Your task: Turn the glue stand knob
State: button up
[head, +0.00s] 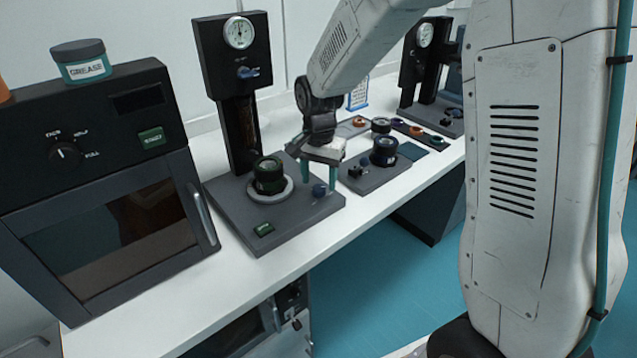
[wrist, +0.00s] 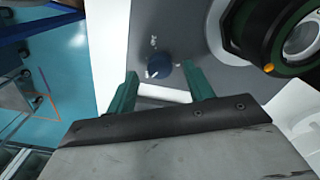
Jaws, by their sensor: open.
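The glue stand (head: 229,205) is a dark grey base with a black column and a round gauge (head: 239,32) on top. Its small blue knob (head: 319,190) sits at the right of the base, and it also shows in the wrist view (wrist: 158,67). A green-and-black lens barrel (head: 269,175) rests on a pale ring on the base; part of it shows at the right of the wrist view (wrist: 275,30). My gripper (head: 319,181) is open with teal fingers, above and around the knob's area. In the wrist view the knob lies between and just beyond the fingertips (wrist: 160,80), apparently not gripped.
A black oven (head: 100,180) with a grease jar (head: 80,62) on top stands at left. A second grey fixture (head: 375,178) with a black lens barrel (head: 384,151) is close on the right. Another gauge stand (head: 424,36) is farther back. Bare white tabletop (head: 262,275) runs along the front.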

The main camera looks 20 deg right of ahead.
aim_at(319, 188)
notch_tip(319, 188, up, 6)
jog(key=shift+f, duration=0.15)
dwell(0.5)
jog(key=shift+s+n, duration=0.1)
jog(key=shift+n, duration=0.3)
jog(key=s+d+r+n, duration=0.1)
jog(key=s+r+n, duration=0.3)
jog(key=s, duration=1.1)
jog(key=s+d+r+n+t, duration=0.1)
jog(key=s+r+n, duration=0.3)
jog(key=s, duration=1)
notch_tip(319, 188, up, 2)
jog(key=shift+s+d, duration=0.35)
jog(key=shift+d, duration=0.25)
